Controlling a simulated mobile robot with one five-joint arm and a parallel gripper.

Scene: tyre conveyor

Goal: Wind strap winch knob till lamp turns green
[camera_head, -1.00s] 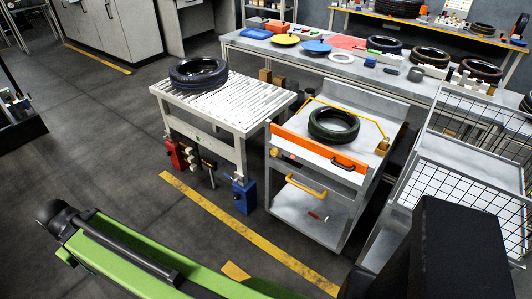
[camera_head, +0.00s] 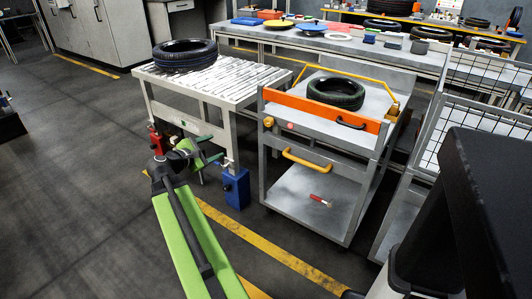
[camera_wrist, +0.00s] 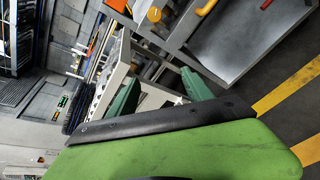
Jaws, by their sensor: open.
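A yellow-orange knob (camera_head: 268,121) sits at the left front corner of the metal cart (camera_head: 330,127), below the orange front board (camera_head: 322,108). A small red-pink lamp (camera_head: 291,126) is just right of it. A tyre (camera_head: 336,92) lies on the cart top with a yellow strap or bar (camera_head: 345,73) behind it. My gripper (camera_head: 216,147) is open and empty, in front of the roller table and left of the knob, apart from it. In the wrist view its two green fingers (camera_wrist: 160,76) are spread, and the knob (camera_wrist: 154,15) shows beyond them.
A roller table (camera_head: 205,85) with a tyre (camera_head: 185,54) stands left of the cart. A blue box (camera_head: 236,188) is at its near leg. A yellow handle (camera_head: 307,160) sticks out of the cart front. A wire cage (camera_head: 480,95) stands right. The floor at left is clear.

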